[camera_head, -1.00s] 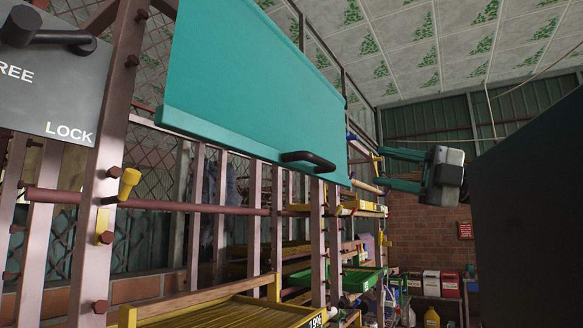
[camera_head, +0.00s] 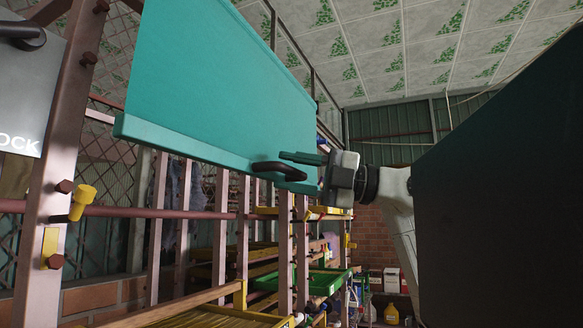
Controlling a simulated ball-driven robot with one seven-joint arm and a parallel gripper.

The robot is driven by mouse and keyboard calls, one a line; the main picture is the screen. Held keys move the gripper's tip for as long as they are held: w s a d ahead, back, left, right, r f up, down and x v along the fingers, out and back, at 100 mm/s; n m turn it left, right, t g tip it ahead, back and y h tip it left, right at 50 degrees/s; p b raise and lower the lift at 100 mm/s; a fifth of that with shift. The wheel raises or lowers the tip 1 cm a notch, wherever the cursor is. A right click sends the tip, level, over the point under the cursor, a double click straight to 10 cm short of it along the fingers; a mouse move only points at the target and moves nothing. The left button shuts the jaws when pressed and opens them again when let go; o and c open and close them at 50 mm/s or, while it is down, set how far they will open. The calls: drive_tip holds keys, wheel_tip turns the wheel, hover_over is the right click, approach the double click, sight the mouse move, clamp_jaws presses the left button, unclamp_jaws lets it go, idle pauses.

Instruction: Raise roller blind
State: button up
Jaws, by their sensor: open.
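The teal roller blind (camera_head: 220,85) hangs partly down in the upper left and middle of the head view. Its bottom bar (camera_head: 190,145) runs along the lower edge and carries a black handle (camera_head: 278,171). My gripper (camera_head: 300,166) points left at the handle, with its teal fingers open. One finger shows above the handle and the other shows lower, partly hidden behind the handle. I cannot tell whether the fingers touch it.
A grey panel (camera_head: 25,95) with lettering and a black lever is at the far left. Metal posts, a yellow knob (camera_head: 83,195) and racks with yellow frames (camera_head: 215,318) and a green tray (camera_head: 300,279) stand below the blind. A large dark surface (camera_head: 510,210) fills the right.

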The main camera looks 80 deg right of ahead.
drive_tip(key=shift+w, duration=0.15)
clamp_jaws()
idle(0.4)
